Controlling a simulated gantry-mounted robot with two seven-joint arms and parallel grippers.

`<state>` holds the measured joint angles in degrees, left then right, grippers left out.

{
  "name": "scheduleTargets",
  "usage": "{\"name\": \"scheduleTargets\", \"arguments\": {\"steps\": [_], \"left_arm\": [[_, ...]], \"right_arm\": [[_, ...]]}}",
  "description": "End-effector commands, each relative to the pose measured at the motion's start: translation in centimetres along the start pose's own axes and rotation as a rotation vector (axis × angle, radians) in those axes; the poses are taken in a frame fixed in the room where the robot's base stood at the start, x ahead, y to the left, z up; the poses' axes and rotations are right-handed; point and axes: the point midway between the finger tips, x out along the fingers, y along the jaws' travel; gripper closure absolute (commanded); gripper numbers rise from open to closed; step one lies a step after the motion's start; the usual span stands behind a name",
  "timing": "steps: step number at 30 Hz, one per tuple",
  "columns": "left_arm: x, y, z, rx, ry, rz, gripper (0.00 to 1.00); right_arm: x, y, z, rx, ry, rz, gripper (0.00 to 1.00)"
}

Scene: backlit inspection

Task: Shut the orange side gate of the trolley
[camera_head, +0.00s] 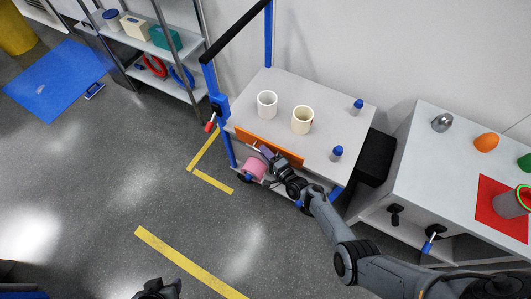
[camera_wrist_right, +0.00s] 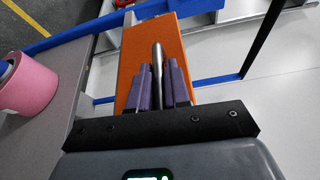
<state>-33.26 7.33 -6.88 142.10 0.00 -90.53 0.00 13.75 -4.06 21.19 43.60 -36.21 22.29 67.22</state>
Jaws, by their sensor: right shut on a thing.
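The trolley has a blue frame and a pale grey top deck (camera_head: 330,112). Its orange side gate (camera_head: 245,136) runs along the near edge of the top deck; the gate's exact angle is hard to tell. In the right wrist view the orange gate (camera_wrist_right: 134,62) lies ahead of the fingers, with a silver bar handle (camera_wrist_right: 158,56) on it. My right gripper (camera_head: 266,154) is at the gate's near face. In the wrist view its purple fingers (camera_wrist_right: 160,85) are shut around the handle. My left gripper (camera_head: 158,290) shows only partly at the bottom edge, its jaws unclear.
A pink roll (camera_head: 255,169) sits on the lower shelf near my gripper. A white bench (camera_head: 425,170) is at right, a rack (camera_head: 150,48) at upper left.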

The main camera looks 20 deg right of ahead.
Motion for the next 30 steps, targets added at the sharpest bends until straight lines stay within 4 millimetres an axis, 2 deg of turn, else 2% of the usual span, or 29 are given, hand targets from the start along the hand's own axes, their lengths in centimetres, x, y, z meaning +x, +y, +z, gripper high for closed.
{"name": "scheduleTargets", "arguments": {"steps": [3, 20, 21, 24, 30], "left_arm": [[-0.36, -0.01, -0.12, 0.000, 0.000, 0.000, 0.57], [-0.48, 0.30, -0.24, -0.013, 0.002, 0.010, 0.57], [-0.48, 0.30, -0.25, -0.013, 0.002, 0.010, 0.57], [-0.48, 0.29, -0.25, -0.012, 0.002, 0.010, 0.57], [-0.44, 0.19, -0.22, -0.008, 0.001, 0.007, 0.57]], "right_arm": [[0.34, -0.75, -0.03, -0.003, -0.007, -0.011, 1.00], [0.47, -0.90, -0.21, -0.005, -0.007, -0.014, 1.00], [0.47, -0.91, -0.22, -0.005, -0.006, -0.014, 0.79], [0.43, -0.82, -0.26, -0.005, -0.005, -0.012, 0.63], [0.33, -0.61, -0.34, -0.005, -0.003, -0.008, 0.62]]}}
